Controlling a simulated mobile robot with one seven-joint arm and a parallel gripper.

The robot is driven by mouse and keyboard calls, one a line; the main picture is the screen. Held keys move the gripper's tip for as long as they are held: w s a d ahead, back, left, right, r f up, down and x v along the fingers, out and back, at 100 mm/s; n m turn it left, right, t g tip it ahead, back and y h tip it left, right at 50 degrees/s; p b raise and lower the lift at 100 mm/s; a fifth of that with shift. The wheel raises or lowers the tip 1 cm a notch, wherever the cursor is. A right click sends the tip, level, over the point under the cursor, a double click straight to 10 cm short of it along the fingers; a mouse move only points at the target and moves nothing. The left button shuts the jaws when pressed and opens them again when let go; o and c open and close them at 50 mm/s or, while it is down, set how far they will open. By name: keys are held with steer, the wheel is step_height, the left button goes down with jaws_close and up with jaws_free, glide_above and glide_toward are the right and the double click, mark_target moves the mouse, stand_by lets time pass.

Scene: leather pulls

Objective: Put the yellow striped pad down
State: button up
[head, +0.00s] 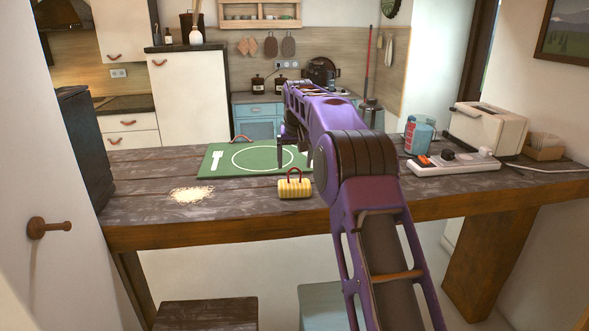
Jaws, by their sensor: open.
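The yellow striped pad (296,189), with a dark red loop handle on top, sits on the dark wooden counter (250,205) near its front edge. My gripper (292,158) is open, with its fingers pointing down above the right part of the green mat, behind the pad in the picture. The pad is apart from the fingers as far as I can see. My purple arm hides part of the gripper and the counter to the right of the pad.
The green mat (218,168) with a white circle and fork print lies behind the pad. Pale crumbs (192,195) are scattered to the left. A power strip (452,163), a toaster (487,130) and a blue container (420,135) stand at the right. A dark box (83,145) stands at the left end.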

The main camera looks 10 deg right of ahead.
steer(key=v, duration=1.4)
steer(key=shift+w+r, duration=0.25)
steer(key=shift+w, duration=0.05)
steer(key=shift+a, duration=0.2)
